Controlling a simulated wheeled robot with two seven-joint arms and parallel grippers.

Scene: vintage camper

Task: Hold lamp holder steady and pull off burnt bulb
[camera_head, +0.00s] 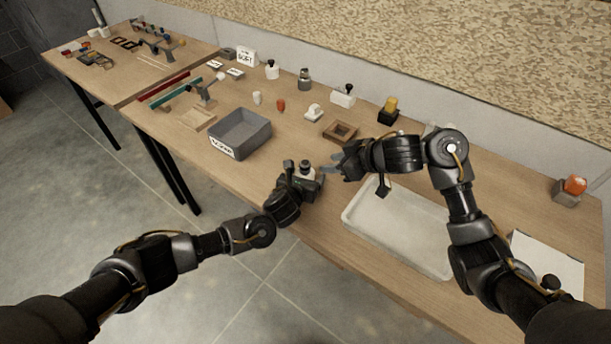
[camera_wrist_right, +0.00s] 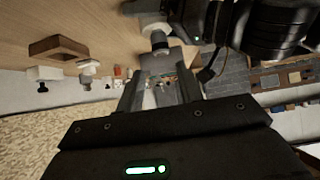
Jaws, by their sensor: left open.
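A small pale lamp holder (camera_head: 307,176) with a dark bulb (camera_head: 305,165) on top stands near the table's front edge, at my left gripper (camera_head: 314,176). The left gripper is open around or beside the holder; I cannot tell which, nor whether it touches. My right gripper (camera_head: 332,164) is open and empty, just right of the bulb. In the right wrist view the bulb (camera_wrist_right: 159,42) and holder (camera_wrist_right: 154,27) show just beyond the gap between the right fingertips (camera_wrist_right: 163,62). The holder's lower part is partly hidden by the left gripper.
A grey labelled bin (camera_head: 240,133) stands left of the grippers. A white tray (camera_head: 395,232) lies under and right of my right arm. A brown square frame (camera_head: 340,131) and several small lamp-like pieces, one white with a dark top (camera_head: 343,95), stand behind.

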